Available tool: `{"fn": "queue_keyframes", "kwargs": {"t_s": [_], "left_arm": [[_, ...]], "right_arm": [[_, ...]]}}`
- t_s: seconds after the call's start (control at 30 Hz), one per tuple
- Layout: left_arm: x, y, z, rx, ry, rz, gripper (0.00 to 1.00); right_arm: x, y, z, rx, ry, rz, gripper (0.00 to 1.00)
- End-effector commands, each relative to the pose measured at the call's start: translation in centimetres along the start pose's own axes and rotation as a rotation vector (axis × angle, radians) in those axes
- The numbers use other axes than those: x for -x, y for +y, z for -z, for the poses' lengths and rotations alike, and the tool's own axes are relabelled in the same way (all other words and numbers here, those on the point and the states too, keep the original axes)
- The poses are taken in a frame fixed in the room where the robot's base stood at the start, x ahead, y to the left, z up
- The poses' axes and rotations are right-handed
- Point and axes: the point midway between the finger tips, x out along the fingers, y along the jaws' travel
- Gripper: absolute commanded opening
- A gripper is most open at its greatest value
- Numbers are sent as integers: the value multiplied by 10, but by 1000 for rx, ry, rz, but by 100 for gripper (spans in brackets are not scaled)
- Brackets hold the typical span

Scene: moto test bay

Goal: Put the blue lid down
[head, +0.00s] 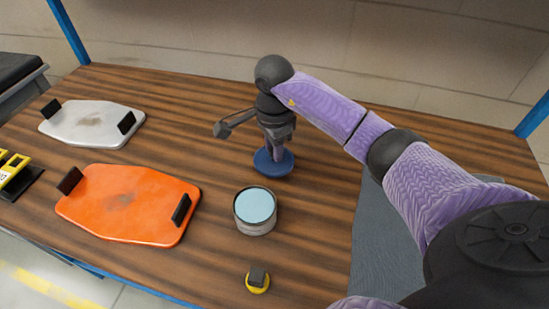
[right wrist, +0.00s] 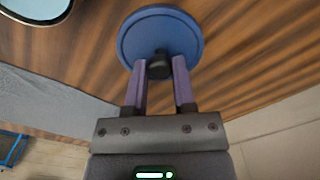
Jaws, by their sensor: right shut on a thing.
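The blue lid (head: 273,163) is a round disc with a dark knob, at the middle of the wooden table in the head view. It also shows in the right wrist view (right wrist: 160,32). My right gripper (head: 275,148) is above the lid, its fingers pointing down. In the right wrist view its two purple fingers (right wrist: 159,72) are shut on the lid's dark knob. The lid is at or just above the table top; I cannot tell whether it touches. My left gripper is not in view.
A round can with a light blue top (head: 255,210) stands in front of the lid. An orange plate (head: 125,205) and a white plate (head: 92,122), both with black handles, lie left. A small yellow-based piece (head: 258,281) is near the front edge. A grey mat (head: 385,240) lies right.

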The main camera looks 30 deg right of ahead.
Motion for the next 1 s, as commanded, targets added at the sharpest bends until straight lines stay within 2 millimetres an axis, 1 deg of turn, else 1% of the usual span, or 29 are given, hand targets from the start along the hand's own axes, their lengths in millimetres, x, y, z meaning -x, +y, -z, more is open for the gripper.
{"fn": "queue_keyframes", "kwargs": {"t_s": [0.03, 0.1, 0.17, 0.37, 0.47, 0.5, 0.57, 0.6, 0.67, 0.9, 0.97, 1.0], "left_arm": [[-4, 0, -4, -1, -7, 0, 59], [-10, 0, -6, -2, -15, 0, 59], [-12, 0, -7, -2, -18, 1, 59], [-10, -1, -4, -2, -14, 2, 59], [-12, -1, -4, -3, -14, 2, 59], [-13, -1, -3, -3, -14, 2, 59], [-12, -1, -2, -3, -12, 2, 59], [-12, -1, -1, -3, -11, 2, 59], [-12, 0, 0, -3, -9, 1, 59], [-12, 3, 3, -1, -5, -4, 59], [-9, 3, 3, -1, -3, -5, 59], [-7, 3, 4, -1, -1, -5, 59]], "right_arm": [[-11, 1, 0, -1, 1, -5, 0], [-26, 1, 0, -1, 0, -5, 0], [-34, 1, 0, 0, 0, -4, 0], [-32, 0, 0, 0, 1, 0, 0], [-35, 0, 0, 0, 1, -1, 0], [-36, 0, 0, 0, 1, -1, 35], [-35, 0, 0, 0, 1, 0, 48], [-35, 0, 0, 0, 1, 0, 56], [-35, 0, 0, 0, 1, 0, 68], [-34, 0, 0, 0, 1, -1, 68], [-30, 0, 0, 0, 0, 0, 68], [-25, 0, 0, 0, 1, 2, 68]]}}
